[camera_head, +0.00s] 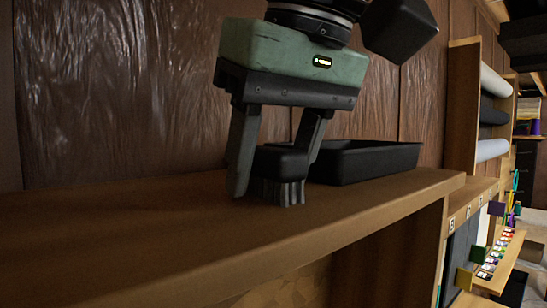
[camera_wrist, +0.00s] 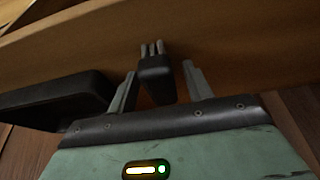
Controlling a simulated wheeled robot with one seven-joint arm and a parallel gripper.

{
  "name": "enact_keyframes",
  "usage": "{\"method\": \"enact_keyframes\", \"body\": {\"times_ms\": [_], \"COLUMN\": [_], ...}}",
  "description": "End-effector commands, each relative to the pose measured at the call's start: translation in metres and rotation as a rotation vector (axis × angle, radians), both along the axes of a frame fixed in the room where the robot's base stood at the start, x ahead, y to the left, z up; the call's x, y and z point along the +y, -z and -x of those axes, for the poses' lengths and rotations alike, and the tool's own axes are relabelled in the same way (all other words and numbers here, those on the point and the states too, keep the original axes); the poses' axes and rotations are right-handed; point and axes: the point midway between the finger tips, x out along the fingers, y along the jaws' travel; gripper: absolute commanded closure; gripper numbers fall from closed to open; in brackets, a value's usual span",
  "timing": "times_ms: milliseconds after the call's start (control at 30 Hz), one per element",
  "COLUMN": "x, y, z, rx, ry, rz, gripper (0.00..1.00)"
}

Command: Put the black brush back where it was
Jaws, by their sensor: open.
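The black brush (camera_head: 281,168) stands on the wooden shelf, its grey bristles down on the board. In the wrist view the brush (camera_wrist: 155,78) shows between the two fingers, with a gap on each side. My gripper (camera_head: 268,190) is open around the brush, fingers pointing down, one on each side. It also shows in the wrist view (camera_wrist: 163,82). In the head view the fingers hide parts of the brush's sides.
A black tray (camera_head: 372,163) sits on the shelf (camera_head: 150,235) just right of the brush, against the dark wood-panelled wall. The shelf left of my gripper is clear.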

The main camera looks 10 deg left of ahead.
Motion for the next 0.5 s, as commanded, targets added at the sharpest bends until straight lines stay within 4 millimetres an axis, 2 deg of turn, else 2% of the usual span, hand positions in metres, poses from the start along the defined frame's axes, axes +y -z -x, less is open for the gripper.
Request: {"method": "enact_keyframes", "body": {"times_ms": [333,500], "x": [-0.001,-0.009], "y": [-0.006,-0.032], "z": [0.001,0.007], "rx": [-0.001,-0.003], "ry": [0.000,0.001], "rz": [-0.001,-0.005], "gripper": [0.50,0.50]}}
